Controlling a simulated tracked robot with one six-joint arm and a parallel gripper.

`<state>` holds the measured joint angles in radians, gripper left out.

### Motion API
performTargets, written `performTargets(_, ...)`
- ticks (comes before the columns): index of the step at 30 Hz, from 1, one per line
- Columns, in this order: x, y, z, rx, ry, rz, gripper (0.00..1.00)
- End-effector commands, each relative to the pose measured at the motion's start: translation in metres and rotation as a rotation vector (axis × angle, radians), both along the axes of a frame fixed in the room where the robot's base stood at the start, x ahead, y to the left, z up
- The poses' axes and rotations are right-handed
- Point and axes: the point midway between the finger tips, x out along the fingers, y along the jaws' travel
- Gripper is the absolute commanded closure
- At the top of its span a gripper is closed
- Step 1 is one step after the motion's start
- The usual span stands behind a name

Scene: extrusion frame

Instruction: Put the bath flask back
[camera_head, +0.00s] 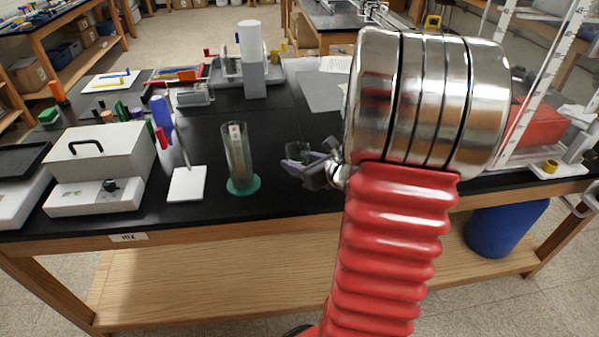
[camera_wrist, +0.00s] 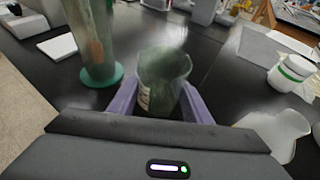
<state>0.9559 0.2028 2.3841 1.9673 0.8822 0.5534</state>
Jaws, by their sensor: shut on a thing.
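A small clear glass vessel with a greenish tint, which I take as the bath flask (camera_wrist: 165,72), stands upright between the purple fingers of my gripper (camera_wrist: 160,102) in the wrist view. The fingers are shut on its sides. A pale label shows on its left side; its lower part is hidden by my gripper. In the head view the flask (camera_head: 297,152) is small and dark at the tip of my gripper (camera_head: 305,160), over the black bench. I cannot tell whether its base touches the bench.
A tall glass cylinder on a green foot (camera_head: 243,187) stands just left of the flask. Further left are a white slab with a rod (camera_head: 187,185) and a white box with a black handle (camera_head: 100,150). A white jar with a green band (camera_wrist: 292,74) stands right of the flask.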

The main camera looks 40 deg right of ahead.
Motion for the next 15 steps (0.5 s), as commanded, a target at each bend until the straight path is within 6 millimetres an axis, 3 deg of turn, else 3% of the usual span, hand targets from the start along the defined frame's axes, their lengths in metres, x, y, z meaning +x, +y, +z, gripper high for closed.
performTargets(15, -0.001, 0.000, -0.041, 0.002, 0.001, -0.002, 0.87)
